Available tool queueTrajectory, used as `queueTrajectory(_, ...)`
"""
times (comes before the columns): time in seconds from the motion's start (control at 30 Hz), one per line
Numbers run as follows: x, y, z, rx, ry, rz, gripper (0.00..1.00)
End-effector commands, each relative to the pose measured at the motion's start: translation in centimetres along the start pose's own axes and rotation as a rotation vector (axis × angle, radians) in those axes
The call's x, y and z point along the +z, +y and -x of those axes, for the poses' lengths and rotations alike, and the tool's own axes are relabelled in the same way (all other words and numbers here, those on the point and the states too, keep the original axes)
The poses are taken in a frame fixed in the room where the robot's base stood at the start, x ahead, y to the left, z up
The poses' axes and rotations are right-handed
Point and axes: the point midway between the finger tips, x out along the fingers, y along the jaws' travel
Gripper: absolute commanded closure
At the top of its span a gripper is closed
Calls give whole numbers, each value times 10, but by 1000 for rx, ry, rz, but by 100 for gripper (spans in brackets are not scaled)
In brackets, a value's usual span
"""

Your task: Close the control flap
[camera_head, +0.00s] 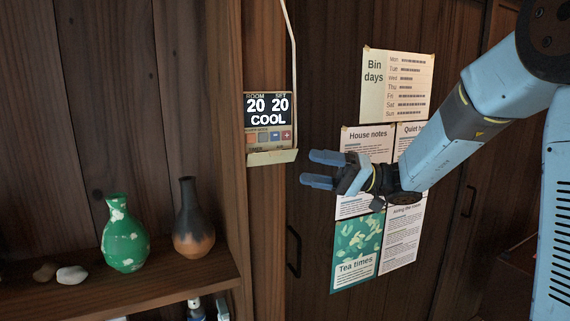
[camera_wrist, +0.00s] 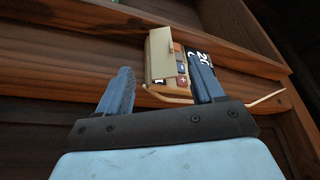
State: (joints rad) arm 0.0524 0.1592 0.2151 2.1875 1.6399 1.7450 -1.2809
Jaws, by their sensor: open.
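A wall control unit (camera_head: 268,120) hangs on the wooden post, its screen reading 20, 20 and COOL, with a row of small coloured buttons below. Its beige control flap (camera_head: 272,157) is open, sticking outward at the lower edge and leaving the buttons uncovered. In the wrist view the flap (camera_wrist: 161,56) stands out beside the buttons (camera_wrist: 181,66), between my fingers in the picture. My gripper (camera_head: 318,169) is open and empty, to the right of the flap and slightly lower, with a visible gap in the head view. One finger partly covers the screen in the wrist view.
A white cable (camera_head: 290,40) runs up from the unit. Paper notices (camera_head: 398,87) hang on the dark door behind my arm. A shelf (camera_head: 150,283) at left carries a green vase (camera_head: 125,238), a dark vase (camera_head: 193,225) and stones (camera_head: 72,275). A door handle (camera_head: 294,252) is below my gripper.

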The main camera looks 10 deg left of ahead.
Motion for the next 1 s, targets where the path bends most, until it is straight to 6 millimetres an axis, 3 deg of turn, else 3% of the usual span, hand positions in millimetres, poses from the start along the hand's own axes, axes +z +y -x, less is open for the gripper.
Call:
queueTrajectory(0.2, 0, -1, -39, -1, -3, 1, 33)
queueTrajectory(0.4, 0, -1, -63, -1, -2, 1, 33)
queueTrajectory(0.87, 0, 0, -73, 0, 0, 1, 33)
queueTrajectory(1.0, 0, 0, -73, 0, 0, 0, 45)
